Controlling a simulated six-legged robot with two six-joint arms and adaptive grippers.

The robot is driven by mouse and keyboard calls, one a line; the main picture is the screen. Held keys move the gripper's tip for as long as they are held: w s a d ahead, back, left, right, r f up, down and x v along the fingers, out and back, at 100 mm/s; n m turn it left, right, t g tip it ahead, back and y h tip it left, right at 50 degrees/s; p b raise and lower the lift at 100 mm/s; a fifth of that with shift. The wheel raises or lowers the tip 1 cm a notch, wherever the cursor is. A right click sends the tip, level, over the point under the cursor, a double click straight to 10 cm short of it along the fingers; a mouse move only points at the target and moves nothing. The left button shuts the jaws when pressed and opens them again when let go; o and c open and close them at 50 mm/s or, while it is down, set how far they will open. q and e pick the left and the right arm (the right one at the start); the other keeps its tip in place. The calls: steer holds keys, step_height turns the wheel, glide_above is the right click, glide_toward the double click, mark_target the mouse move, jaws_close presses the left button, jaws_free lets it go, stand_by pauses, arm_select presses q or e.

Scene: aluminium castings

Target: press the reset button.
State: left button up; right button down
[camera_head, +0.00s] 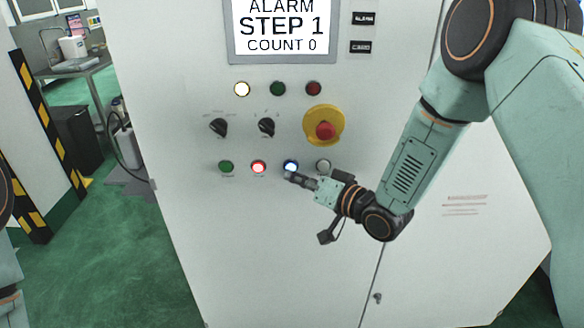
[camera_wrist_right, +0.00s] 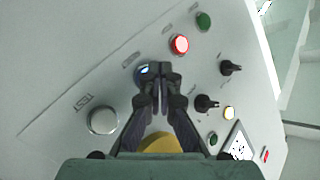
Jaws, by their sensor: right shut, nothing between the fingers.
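A white control cabinet (camera_head: 250,250) fills the middle of the head view. In its lower button row is a lit blue button (camera_head: 290,165), whose label is too small to read. My right gripper (camera_head: 289,176) is shut and empty, with its tips just at the lower edge of the blue button. In the right wrist view the closed fingertips (camera_wrist_right: 158,72) stand beside the blue button (camera_wrist_right: 142,71) and partly cover it. I cannot tell whether they touch it. My left gripper is out of view.
Beside the blue button are a lit red button (camera_head: 258,167), a green button (camera_head: 226,167) and a white button (camera_head: 323,166). Above are two black knobs and a red emergency stop (camera_head: 325,131) on yellow. The screen (camera_head: 282,28) reads ALARM, STEP 1, COUNT 0.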

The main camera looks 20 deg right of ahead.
steer(key=shift+a, duration=0.25)
steer(key=shift+d, duration=0.2)
steer(key=shift+w+a, duration=0.1)
steer(key=shift+w, duration=0.35)
stand_by(0.4)
